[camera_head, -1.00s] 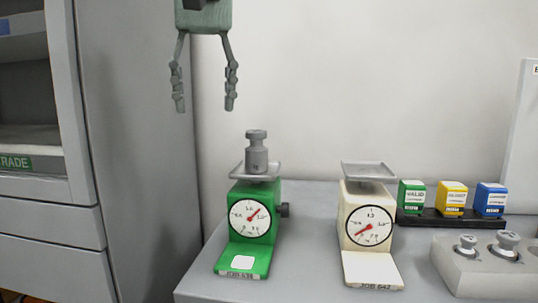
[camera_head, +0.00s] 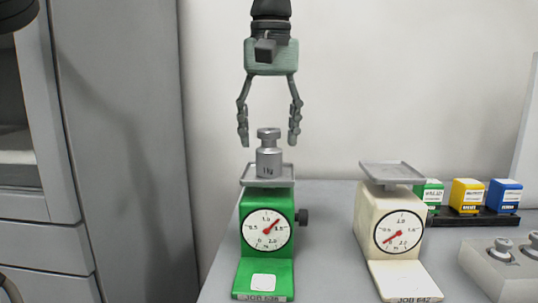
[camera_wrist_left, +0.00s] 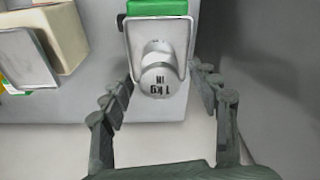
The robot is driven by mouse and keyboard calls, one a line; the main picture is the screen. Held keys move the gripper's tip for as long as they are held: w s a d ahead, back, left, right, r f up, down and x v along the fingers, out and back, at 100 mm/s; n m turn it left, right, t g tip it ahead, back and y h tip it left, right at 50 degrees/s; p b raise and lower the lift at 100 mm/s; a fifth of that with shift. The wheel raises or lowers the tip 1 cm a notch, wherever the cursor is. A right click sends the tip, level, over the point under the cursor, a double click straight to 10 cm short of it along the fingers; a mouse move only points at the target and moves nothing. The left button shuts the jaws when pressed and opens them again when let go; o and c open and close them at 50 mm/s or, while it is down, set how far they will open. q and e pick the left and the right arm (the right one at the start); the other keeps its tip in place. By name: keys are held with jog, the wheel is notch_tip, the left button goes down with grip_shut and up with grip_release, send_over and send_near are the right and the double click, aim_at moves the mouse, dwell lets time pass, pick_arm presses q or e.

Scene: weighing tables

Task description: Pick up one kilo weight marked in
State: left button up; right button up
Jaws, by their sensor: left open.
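A grey metal weight (camera_head: 269,155) with a knob on top stands upright on the tray of the green scale (camera_head: 266,215). In the left wrist view its top (camera_wrist_left: 163,78) reads "1kg IN". My left gripper (camera_head: 269,137) is open, pointing down, with its fingertips either side of the weight's knob in the head view. In the left wrist view the open fingers (camera_wrist_left: 165,98) flank the weight without visibly touching it. The green scale's needle points up and to the right. My right gripper is not in view.
A cream scale (camera_head: 390,225) with an empty tray stands to the right. Behind it a black rack (camera_head: 475,217) holds green, yellow and blue boxes. A grey block (camera_head: 505,265) with small weights is at far right. A grey cabinet (camera_head: 125,150) stands left.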

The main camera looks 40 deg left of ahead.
pick_arm(q)
jog(key=shift+f, duration=0.1)
jog(key=shift+c, duration=0.4)
grip_shut()
